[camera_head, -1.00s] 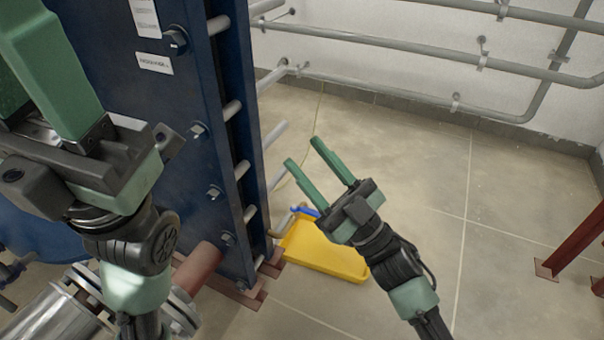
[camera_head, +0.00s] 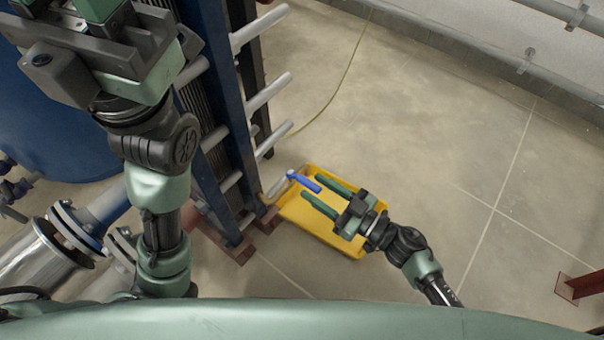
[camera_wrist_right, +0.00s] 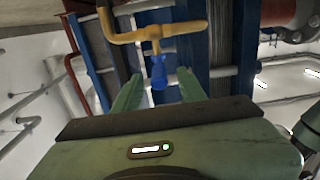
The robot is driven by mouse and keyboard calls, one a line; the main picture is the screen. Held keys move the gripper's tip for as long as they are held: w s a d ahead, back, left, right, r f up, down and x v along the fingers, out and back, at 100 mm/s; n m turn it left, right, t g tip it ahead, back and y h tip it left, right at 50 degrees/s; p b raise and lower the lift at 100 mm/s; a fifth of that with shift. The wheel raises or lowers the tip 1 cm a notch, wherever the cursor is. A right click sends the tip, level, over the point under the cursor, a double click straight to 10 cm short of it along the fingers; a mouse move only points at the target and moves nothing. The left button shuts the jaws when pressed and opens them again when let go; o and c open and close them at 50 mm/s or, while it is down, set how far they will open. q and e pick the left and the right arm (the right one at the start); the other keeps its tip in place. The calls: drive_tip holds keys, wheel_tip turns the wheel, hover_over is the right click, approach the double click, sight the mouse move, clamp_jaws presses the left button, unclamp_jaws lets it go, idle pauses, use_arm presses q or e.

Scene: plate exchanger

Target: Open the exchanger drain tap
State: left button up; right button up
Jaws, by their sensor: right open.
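The drain tap has a blue lever handle (camera_head: 303,181) low at the right side of the plate exchanger (camera_head: 215,120), above the yellow tray. In the right wrist view the tap's brass-coloured body (camera_wrist_right: 155,34) runs across the top, and its blue handle (camera_wrist_right: 159,73) hangs between my fingertips. My right gripper (camera_head: 317,189) is open, its fingertips close to the handle; it also shows in the right wrist view (camera_wrist_right: 160,88). I cannot tell whether a finger touches the handle. My left gripper (camera_head: 100,12) is at the upper left, its fingertips cut off by the frame.
A yellow tray (camera_head: 350,246) lies on the floor under my right gripper. Grey rods (camera_head: 268,92) stick out from the exchanger. Flanged pipes (camera_head: 75,235) stand at lower left and a red-brown post foot (camera_head: 578,287) at right.

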sight(301, 178)
drive_tip(key=b+x, duration=0.1)
drive_tip(key=x, duration=0.4)
drive_tip(key=shift+w+a+b, duration=0.15)
drive_tip(key=shift+a+b, duration=0.05)
drive_tip(key=shift+b, duration=0.2)
clamp_jaws()
idle(1.0)
